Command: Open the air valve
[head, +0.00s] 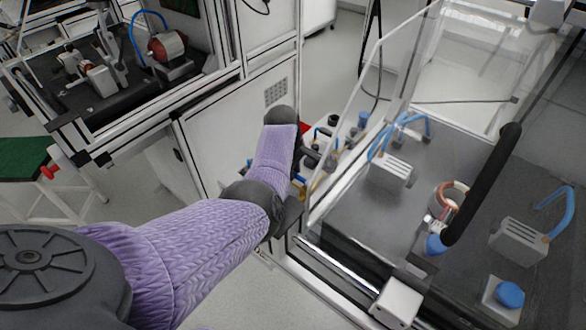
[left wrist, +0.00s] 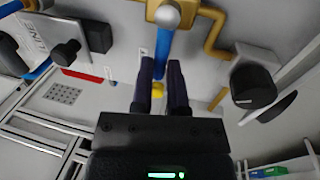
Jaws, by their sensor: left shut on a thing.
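The air valve shows in the left wrist view as a blue lever (left wrist: 163,50) below a round metal knob (left wrist: 167,15), with brass pipe (left wrist: 215,35) beside it. My left gripper (left wrist: 160,66) is shut on the blue lever, one dark finger on each side of it. In the head view my left gripper (head: 326,160) is at the pipework beside the test cell, small and partly hidden by my wrist. The lever's grip point cannot be made out there. My right gripper is in neither view.
A clear-walled test cell with a black handle (head: 482,185) and blue-hosed blocks (head: 391,172) stands at the right. A white cabinet (head: 235,125) is behind my left arm. Black knobs (left wrist: 252,87) flank the gripper. A machine with a red motor (head: 168,50) is at upper left.

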